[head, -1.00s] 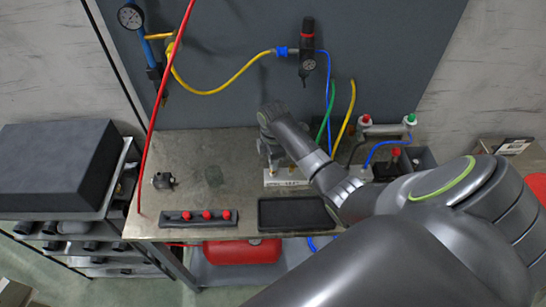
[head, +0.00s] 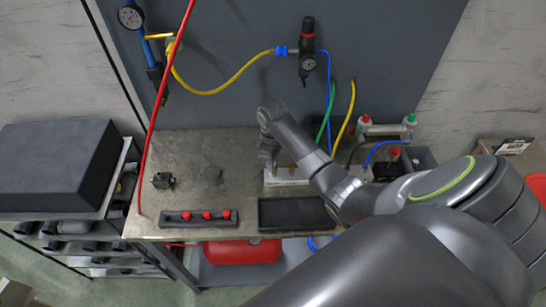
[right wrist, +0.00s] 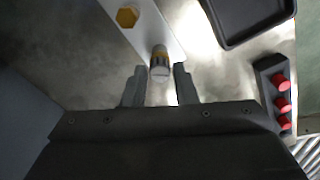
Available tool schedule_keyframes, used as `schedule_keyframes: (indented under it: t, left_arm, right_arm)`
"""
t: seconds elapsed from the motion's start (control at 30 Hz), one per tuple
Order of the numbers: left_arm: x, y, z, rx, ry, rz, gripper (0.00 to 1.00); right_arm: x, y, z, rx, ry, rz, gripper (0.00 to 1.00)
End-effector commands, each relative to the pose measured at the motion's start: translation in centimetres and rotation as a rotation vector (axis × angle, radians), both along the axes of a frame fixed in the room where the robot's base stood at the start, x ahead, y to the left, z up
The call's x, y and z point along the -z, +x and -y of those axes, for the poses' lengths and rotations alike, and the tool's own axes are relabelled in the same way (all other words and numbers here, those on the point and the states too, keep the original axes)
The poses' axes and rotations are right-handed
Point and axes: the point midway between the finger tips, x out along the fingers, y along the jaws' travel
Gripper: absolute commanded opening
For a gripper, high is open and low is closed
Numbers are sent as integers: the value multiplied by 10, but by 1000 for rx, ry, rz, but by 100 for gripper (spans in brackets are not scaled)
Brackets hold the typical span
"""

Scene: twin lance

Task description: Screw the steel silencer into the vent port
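A short steel cylinder with a brass-coloured band (right wrist: 160,62), which looks like the silencer, shows in the right wrist view at the edge of a white block (right wrist: 152,28). My right gripper (right wrist: 158,82) is open, its two fingers on either side of the cylinder with a gap on each side. A brass hexagonal fitting (right wrist: 128,17) sits on the white block; I cannot tell whether it is the vent port. In the head view my right gripper (head: 268,155) points down beside the white block (head: 288,181), and the cylinder cannot be made out. My left gripper is not in view.
A black tray (head: 296,213) and a dark strip with red knobs (head: 198,218) lie along the bench's front edge. A small dark fitting (head: 163,181) stands on the left. Hoses and a regulator (head: 307,50) hang behind. The left middle of the bench (head: 215,155) is clear.

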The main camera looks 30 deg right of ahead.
Motion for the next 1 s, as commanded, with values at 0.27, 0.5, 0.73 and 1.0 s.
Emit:
schedule_keyframes:
  t: [0.27,0.5,0.73,1.0]
  left_arm:
    - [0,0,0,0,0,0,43]
    - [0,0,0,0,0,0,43]
    - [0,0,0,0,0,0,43]
    - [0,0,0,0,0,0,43]
  right_arm:
    - [0,0,0,-2,0,0,34]
    - [0,0,0,-162,0,0,34]
    - [0,0,0,-431,0,0,34]
    - [0,0,0,-742,0,0,34]
